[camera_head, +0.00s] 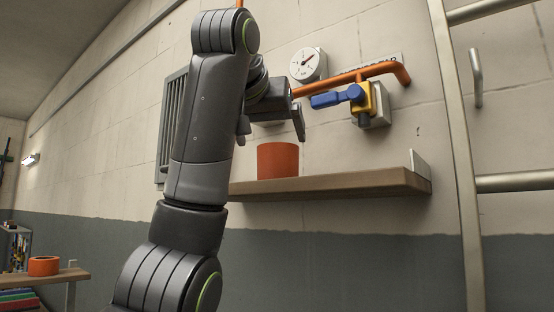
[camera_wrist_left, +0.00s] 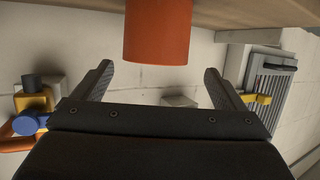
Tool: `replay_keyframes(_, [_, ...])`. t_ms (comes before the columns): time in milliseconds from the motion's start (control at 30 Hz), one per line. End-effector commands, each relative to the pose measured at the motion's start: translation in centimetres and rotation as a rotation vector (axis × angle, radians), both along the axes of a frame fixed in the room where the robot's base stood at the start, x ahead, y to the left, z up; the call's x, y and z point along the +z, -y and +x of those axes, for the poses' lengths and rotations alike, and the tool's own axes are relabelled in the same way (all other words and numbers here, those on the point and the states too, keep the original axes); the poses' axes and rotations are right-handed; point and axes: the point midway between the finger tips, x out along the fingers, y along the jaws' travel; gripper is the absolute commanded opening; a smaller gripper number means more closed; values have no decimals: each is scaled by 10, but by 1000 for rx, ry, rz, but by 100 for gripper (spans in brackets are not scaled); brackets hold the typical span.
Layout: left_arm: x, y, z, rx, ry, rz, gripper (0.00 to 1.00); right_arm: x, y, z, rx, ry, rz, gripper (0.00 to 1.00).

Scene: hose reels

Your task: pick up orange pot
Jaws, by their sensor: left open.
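The orange pot (camera_head: 278,160) stands upright on a wooden wall shelf (camera_head: 345,184). My left gripper (camera_head: 271,128) is open and empty just above the pot in the head view, with its fingers pointing down. In the left wrist view, which looks turned upside down, the orange pot (camera_wrist_left: 158,30) lies ahead, centred between the spread fingers of the left gripper (camera_wrist_left: 159,68). No finger visibly touches it. My left arm hides the shelf's left part in the head view. My right gripper is not in view.
Above the shelf are an orange pipe (camera_head: 345,78), a blue-handled valve (camera_head: 350,96) and a round gauge (camera_head: 308,65). A metal ladder (camera_head: 462,170) stands at right. Another orange round object (camera_head: 43,265) sits on a bench at lower left. The shelf right of the pot is clear.

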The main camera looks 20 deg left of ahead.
Motion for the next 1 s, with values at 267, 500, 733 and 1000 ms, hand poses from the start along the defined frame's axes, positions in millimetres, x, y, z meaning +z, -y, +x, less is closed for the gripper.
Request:
replay_keyframes(267, [-6,2,13,0,-2,1,92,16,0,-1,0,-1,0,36])
replay_keyframes(500, [-18,2,34,1,-3,0,92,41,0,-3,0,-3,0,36])
replay_keyframes(733, [-26,2,48,0,0,0,92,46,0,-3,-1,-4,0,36])
replay_keyframes(1000, [-26,2,48,0,0,0,85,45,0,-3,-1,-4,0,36])
